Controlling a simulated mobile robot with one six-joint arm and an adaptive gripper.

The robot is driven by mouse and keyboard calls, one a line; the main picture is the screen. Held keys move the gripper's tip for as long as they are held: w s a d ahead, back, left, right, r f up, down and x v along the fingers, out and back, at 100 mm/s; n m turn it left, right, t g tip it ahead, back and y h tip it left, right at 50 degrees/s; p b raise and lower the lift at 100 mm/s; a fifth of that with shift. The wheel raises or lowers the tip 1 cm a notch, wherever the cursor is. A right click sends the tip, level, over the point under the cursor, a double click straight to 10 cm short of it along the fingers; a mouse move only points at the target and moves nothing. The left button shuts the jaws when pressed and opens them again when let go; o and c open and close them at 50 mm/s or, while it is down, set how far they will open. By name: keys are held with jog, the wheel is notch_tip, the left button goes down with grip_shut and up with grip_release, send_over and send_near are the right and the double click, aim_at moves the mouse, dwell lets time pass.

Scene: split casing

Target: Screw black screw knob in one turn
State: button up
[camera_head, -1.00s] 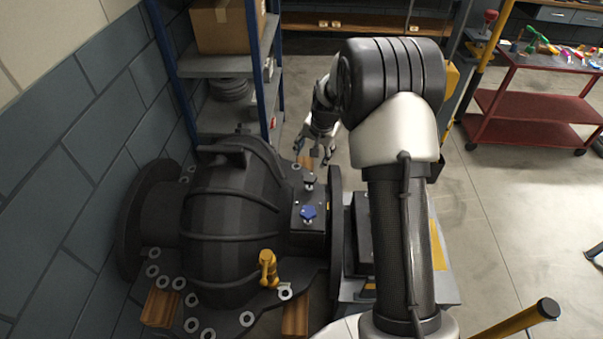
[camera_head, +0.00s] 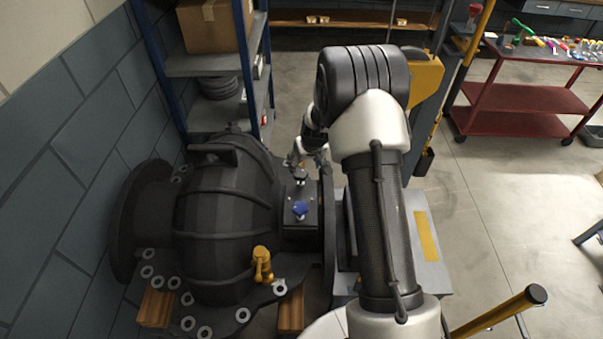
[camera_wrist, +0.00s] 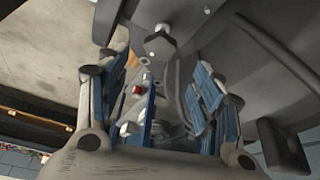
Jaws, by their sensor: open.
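The black screw knob (camera_head: 301,173) stands on a dark plate on top of the large dark casing (camera_head: 225,215), just behind a blue knob (camera_head: 300,209). My gripper (camera_head: 308,158) is just behind and above the black knob, close to it. In the wrist view my gripper (camera_wrist: 160,92) is open, with one finger on each side and nothing between them. A dark angular knob (camera_wrist: 160,41), apparently the black one, shows beyond the fingertips near the top. I cannot tell whether a finger touches it.
A yellow handle (camera_head: 262,264) stands at the casing's front. A shelf with blue posts (camera_head: 208,65) holds a cardboard box behind it. A red cart (camera_head: 525,98) with tools stands at the far right. The floor between is mostly clear.

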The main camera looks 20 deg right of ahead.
aim_at(301, 173)
jog(key=b+x, duration=0.1)
jog(key=x, duration=0.7)
jog(key=shift+w+f, duration=0.1)
jog(key=shift+f, duration=0.25)
jog(key=shift+c, duration=0.5)
jog(key=c, duration=1)
